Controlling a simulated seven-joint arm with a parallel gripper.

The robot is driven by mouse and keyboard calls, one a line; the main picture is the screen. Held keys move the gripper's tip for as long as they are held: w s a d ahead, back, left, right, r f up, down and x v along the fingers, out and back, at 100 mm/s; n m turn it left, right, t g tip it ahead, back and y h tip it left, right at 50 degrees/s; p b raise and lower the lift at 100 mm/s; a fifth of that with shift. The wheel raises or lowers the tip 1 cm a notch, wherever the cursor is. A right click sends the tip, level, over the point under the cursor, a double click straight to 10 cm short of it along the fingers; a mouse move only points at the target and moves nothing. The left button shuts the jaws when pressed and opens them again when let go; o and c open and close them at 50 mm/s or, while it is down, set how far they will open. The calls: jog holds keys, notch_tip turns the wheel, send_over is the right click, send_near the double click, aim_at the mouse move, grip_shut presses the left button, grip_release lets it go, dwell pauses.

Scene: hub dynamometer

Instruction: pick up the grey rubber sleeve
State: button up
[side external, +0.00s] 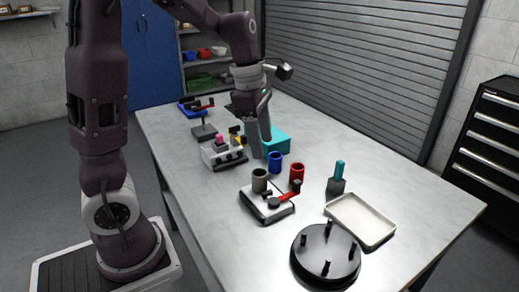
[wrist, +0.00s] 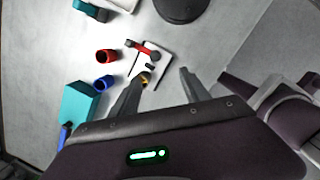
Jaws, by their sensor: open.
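The grey rubber sleeve (side external: 260,181) is a short dark grey cylinder, upright at the back left corner of a white fixture (side external: 250,205) with a red handle (side external: 290,193). My gripper (side external: 261,148) is open and empty, its fingers pointing down, behind the sleeve and apart from it in the side view. In the wrist view my open fingers (wrist: 160,73) reach toward the fixture (wrist: 153,58). There the sleeve is not clearly visible; a small yellowish thing shows beside the left fingertip, and I cannot tell what it is.
A blue cup (side external: 275,162) and a red cup (side external: 297,173) stand close to the sleeve. A teal box (side external: 278,141) is behind the fingers, a white block with knobs (side external: 213,157) to the left. A tray (side external: 345,226) and black disc (side external: 305,256) are at front right.

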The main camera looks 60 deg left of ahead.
aim_at(259, 172)
jog(key=w+a+f+n+g+y, duration=0.1)
jog(key=w+a+f+n, duration=0.3)
jog(key=a+f+n, duration=0.45)
jog(key=shift+n, duration=0.65)
jog(key=f, duration=0.3)
jog(key=d+f, duration=0.1)
jog(key=f, duration=0.3)
jog(key=shift+s+d+f, duration=0.1)
jog(key=shift+d, duration=0.1)
jog(key=c, duration=1)
jog(key=shift+r, duration=4)
